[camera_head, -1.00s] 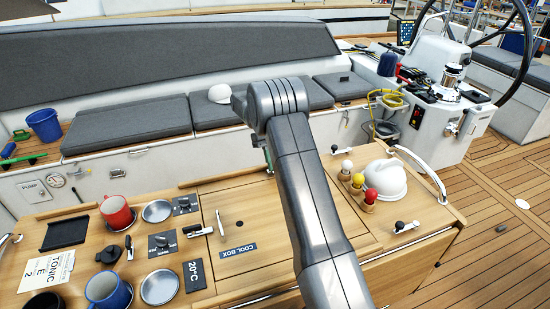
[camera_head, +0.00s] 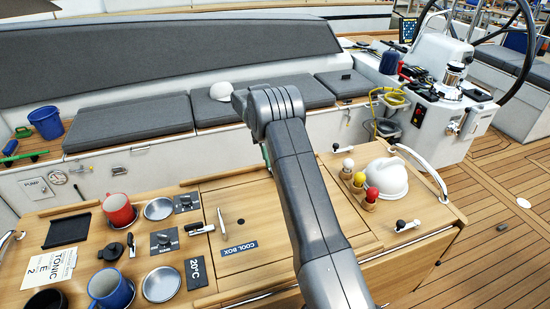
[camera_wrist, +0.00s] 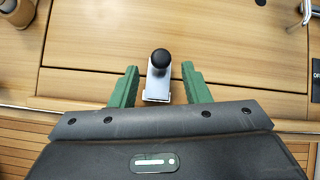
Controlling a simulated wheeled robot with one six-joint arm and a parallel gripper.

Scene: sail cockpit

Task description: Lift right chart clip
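A small clip (camera_wrist: 158,78) with a pale metal plate and an upright black ball knob sits at the edge of a wooden panel in the wrist view. It stands between the two green fingers of my gripper (camera_wrist: 160,88), which are apart, one on each side. A visible gap remains at both sides of the knob. In the head view my arm hides this clip, and only a sliver of green finger shows beside the arm. Other black-knobbed fittings on pale plates stand at the back right (camera_head: 341,149) and front right (camera_head: 404,226); which one bears the task's name I cannot tell.
Three ball-topped wooden pegs (camera_head: 359,181) and a white dome (camera_head: 386,180) stand right of my arm. A raised bar handle (camera_head: 221,222) and a cool box label (camera_head: 238,249) lie left. Mugs (camera_head: 119,209) crowd the far left. Padded seats (camera_head: 130,125) run behind.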

